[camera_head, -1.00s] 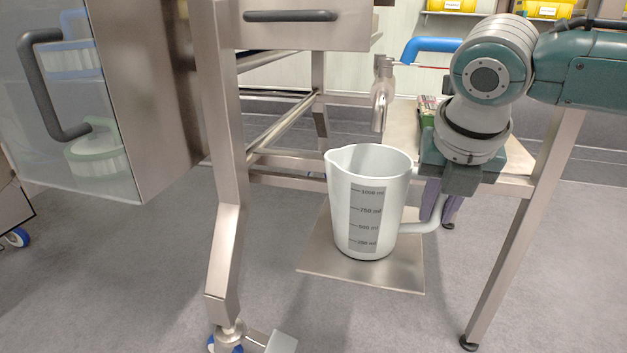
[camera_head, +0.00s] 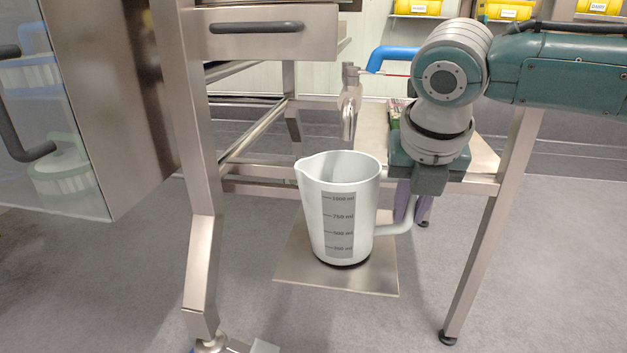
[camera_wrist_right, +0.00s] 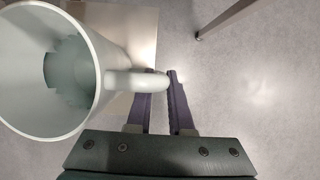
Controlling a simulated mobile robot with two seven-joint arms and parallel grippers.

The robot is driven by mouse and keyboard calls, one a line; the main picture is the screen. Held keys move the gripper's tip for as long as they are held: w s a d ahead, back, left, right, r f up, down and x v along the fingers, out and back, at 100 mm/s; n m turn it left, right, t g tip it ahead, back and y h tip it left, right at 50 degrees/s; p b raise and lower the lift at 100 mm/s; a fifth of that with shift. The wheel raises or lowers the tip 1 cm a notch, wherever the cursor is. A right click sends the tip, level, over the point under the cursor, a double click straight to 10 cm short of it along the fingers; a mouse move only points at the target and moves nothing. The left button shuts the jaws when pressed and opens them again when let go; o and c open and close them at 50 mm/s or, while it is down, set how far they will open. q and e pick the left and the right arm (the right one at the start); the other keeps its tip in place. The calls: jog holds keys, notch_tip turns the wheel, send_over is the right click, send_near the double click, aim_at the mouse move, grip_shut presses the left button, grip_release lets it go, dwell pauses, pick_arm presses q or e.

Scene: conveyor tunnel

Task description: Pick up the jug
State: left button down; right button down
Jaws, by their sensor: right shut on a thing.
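The jug (camera_head: 310,215) is pale and translucent, with a grey millilitre scale on its front and its spout to the left. It stands upright, or nearly so, at the metal plate (camera_head: 290,262); a dark band shows under its base, and I cannot tell if it touches the plate. My right gripper (camera_head: 411,208) points down at the jug's handle, on its right side. In the right wrist view, the fingers (camera_wrist_right: 161,85) are shut on the handle (camera_wrist_right: 135,82), and the jug's open mouth (camera_wrist_right: 55,70) shows empty-looking. My left gripper is not in view.
A metal tap (camera_head: 349,105) with a blue lever (camera_head: 392,55) hangs just above and behind the jug. A metal frame leg (camera_head: 202,220) stands to the left, another leg (camera_head: 490,240) to the right. Grey floor lies open in front.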

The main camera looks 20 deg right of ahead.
jog(key=shift+s+a+r, duration=0.2)
jog(key=shift+s+r, duration=0.05)
jog(key=shift+r, duration=0.25)
jog(key=s+a+p, duration=0.8)
jog(key=s+a, duration=0.1)
jog(key=s, duration=0.5)
jog(key=shift+s, duration=0.3)
jog(key=shift+f, duration=0.1)
jog(key=c, duration=1.4)
grip_release()
grip_shut()
